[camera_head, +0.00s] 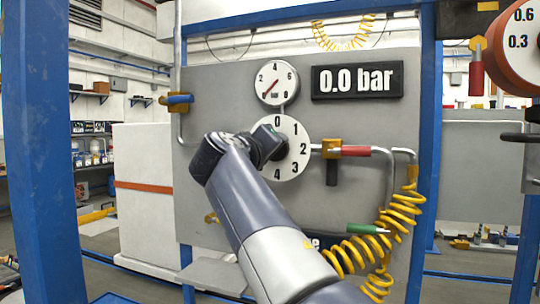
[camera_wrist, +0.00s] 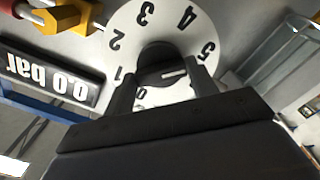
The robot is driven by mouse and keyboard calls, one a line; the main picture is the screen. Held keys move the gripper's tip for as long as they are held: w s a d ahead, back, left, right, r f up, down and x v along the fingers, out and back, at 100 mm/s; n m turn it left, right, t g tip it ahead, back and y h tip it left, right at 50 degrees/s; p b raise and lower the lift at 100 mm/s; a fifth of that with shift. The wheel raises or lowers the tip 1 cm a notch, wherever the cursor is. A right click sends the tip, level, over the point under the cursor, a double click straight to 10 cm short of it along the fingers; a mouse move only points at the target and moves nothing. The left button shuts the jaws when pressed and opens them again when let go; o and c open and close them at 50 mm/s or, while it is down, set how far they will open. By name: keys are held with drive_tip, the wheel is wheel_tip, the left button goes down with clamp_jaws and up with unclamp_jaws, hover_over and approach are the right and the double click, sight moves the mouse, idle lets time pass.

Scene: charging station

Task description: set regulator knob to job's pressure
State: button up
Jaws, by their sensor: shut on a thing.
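The regulator's round white dial (camera_head: 298,163) has numbers from 0 up and is mounted on the grey panel. Its black knob (camera_wrist: 160,62) with a pale pointer line sits at the dial's middle. My gripper (camera_wrist: 155,85) is shut on the knob, one finger on each side, in the wrist view. In the head view my gripper (camera_head: 272,143) covers the left of the dial. The pressure gauge (camera_head: 278,84) above has a red needle toward the lower left. The digital display (camera_head: 357,81) reads 0.0 bar, and shows upside down in the wrist view (camera_wrist: 48,78).
A red-handled valve (camera_head: 352,151) with an orange fitting is right of the dial. A coiled yellow hose (camera_head: 400,215) with a green end hangs at lower right. Blue posts (camera_head: 52,150) frame the panel. Below the dial, my arm hides most of a dark label.

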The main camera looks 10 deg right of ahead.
drive_tip(key=shift+f, duration=0.1)
idle(0.4)
drive_tip(key=o, duration=1)
drive_tip(key=v, duration=1.1)
drive_tip(key=shift+w+b, duration=0.1)
drive_tip(key=shift+b, duration=0.3)
drive_tip(key=shift+d, duration=0.1)
drive_tip(key=p+x, duration=0.1)
drive_tip(key=x, duration=0.9)
drive_tip(key=shift+w+d, duration=0.2)
drive_tip(key=shift+w, duration=0.1)
